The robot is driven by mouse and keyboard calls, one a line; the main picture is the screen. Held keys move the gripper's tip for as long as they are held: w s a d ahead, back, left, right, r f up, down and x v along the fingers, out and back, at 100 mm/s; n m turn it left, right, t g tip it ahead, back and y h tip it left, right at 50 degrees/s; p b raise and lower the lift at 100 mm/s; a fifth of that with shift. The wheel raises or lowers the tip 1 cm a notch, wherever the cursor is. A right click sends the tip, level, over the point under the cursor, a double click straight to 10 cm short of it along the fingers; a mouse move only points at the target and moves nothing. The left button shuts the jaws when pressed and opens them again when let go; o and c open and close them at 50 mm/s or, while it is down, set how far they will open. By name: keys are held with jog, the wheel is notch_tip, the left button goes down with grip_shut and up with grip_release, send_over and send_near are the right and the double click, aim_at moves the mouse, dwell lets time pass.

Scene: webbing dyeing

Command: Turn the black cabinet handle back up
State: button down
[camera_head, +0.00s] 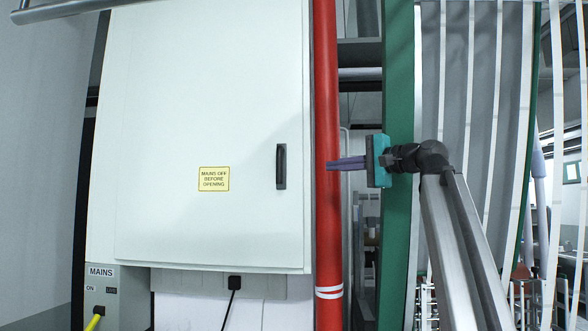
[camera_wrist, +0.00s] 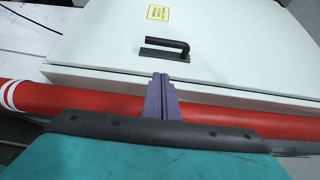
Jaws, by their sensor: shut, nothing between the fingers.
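The black cabinet handle (camera_head: 281,166) is on the right side of the white cabinet door (camera_head: 205,90). In the head view it stands vertical, in line with its narrow black backplate. In the wrist view the handle (camera_wrist: 165,43) is a bar lying along its plate, joined to it at the right end, which is the upper end in the head view. My gripper (camera_head: 330,164) is to the right of the handle, in front of the red pipe, apart from the handle. In the wrist view its purple fingers (camera_wrist: 162,78) are together and empty, pointing at the door below the handle.
The red pipe (camera_head: 327,90) runs vertically along the cabinet's right edge. A green post (camera_head: 398,90) and hanging pale webbing (camera_head: 480,70) stand further right. A yellow label (camera_head: 213,179) is on the door. A mains box (camera_head: 102,291) sits at lower left. The door front left of the handle is clear.

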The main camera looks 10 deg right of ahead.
aim_at(281, 159)
jog(key=p+x, duration=0.1)
jog(key=x, duration=0.2)
jog(key=p+x, duration=0.2)
jog(key=x, duration=0.2)
jog(key=s+a+p+x, duration=0.1)
jog(key=x, duration=0.3)
jog(key=shift+w+a+r, duration=0.1)
jog(key=shift+w+a, duration=0.05)
jog(key=shift+w+a+p, duration=0.15)
jog(key=shift+a+p, duration=0.6)
jog(key=shift+a, duration=0.35)
jog(key=shift+d+f+b, duration=0.2)
jog(key=shift+f+b, duration=0.1)
jog(key=shift+b, duration=0.1)
